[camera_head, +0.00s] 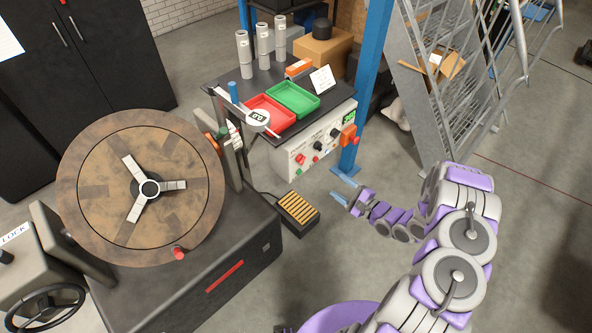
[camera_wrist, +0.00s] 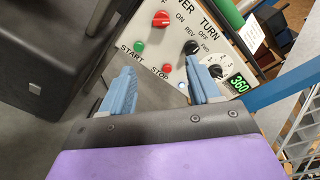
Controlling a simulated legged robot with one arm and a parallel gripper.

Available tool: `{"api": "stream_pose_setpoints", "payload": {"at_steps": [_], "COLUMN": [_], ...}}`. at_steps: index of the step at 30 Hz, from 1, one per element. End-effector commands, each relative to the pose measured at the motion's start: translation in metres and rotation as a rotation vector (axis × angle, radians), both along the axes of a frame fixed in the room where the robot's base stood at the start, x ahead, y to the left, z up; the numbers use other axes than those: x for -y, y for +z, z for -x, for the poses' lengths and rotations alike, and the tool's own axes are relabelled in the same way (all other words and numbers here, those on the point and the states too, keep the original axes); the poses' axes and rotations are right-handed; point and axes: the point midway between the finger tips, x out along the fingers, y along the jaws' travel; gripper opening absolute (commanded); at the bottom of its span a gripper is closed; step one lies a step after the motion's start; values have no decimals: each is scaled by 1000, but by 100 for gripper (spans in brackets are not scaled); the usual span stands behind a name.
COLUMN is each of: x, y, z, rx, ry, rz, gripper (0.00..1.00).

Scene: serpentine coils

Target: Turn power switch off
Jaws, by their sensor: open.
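The power switch is a red knob (camera_wrist: 161,18) at the top of the wrist view, on a pale control panel (camera_wrist: 150,38). The lettering above it is cut off by the picture's edge; "ON" is to its right. Which way the knob points is too small to tell. In the head view the panel (camera_head: 284,163) is on the front of a black-topped bench, and the red knob (camera_head: 300,159) is at its lower left. My gripper (camera_head: 336,184) is open and empty, in front of and below the panel, apart from it. Its blue fingers (camera_wrist: 158,72) are spread in the wrist view.
A green start button (camera_wrist: 138,47), red stop button (camera_wrist: 166,68), black turn knob (camera_wrist: 191,47) and dial (camera_wrist: 215,71) share the panel. A blue post (camera_head: 368,75) stands right of the bench. A pedal (camera_head: 297,209) lies on the floor. A round turntable (camera_head: 92,190) is at left.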

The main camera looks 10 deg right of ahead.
Motion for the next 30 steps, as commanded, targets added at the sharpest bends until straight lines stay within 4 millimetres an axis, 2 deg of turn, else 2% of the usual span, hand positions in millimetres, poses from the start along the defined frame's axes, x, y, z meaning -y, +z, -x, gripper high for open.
{"api": "stream_pose_setpoints", "payload": {"at_steps": [5, 11, 21, 30], "x": [-1, -11, -59, -83], "y": [1, 1, 0, 0], "z": [8, -2, -51, -98], "rx": [15, 16, 16, 16], "ry": [7, 9, 15, 12], "rz": [-139, -153, -138, -147], "gripper": [62, 62, 62, 62]}}
